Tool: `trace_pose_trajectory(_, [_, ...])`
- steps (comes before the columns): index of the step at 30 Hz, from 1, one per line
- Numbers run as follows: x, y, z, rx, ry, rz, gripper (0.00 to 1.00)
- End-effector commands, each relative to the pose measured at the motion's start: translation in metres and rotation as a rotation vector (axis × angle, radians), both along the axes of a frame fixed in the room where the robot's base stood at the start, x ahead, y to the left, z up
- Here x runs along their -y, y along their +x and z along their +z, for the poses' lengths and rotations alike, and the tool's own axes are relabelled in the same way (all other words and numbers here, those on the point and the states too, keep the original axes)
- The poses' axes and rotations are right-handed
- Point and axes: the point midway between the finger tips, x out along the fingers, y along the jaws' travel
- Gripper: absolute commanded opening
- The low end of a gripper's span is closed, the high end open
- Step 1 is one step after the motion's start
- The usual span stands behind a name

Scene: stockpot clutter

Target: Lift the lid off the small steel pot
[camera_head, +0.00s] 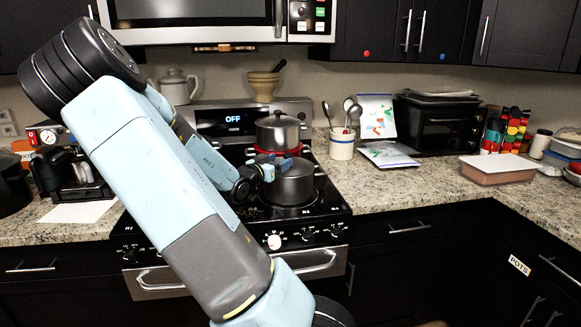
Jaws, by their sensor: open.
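Two steel pots stand on the black stovetop. The front steel pot (293,187) is on the front right of the stove, and its top looks covered by a flat lid (293,166). The rear steel pot (278,135) has a domed lid with a knob, and a red rim or red pot (291,151) shows just below it. I cannot tell for sure which one is the small pot. My gripper (266,172) is open at the left upper edge of the front pot, close to its lid. Whether it touches is unclear. My arm hides the left of the stove.
A utensil crock (341,145) stands right of the stove, with a toaster oven (437,124) behind. A pan with a pale top (497,169) is farther right. A microwave (205,15) hangs above the stove. The front right counter is clear.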

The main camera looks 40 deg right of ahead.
Motion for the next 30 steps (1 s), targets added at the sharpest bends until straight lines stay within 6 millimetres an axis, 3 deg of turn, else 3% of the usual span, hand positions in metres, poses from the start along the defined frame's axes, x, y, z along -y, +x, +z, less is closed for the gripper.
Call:
trace_pose_trajectory(9, [0.038, 0.008, 0.006, 0.0, -0.001, -0.002, 0.65])
trace_pose_trajectory(20, [0.043, 0.009, 0.005, 0.0, 0.0, -0.001, 0.64])
trace_pose_trajectory(30, [0.043, 0.009, 0.005, 0.0, 0.0, -0.002, 0.31])
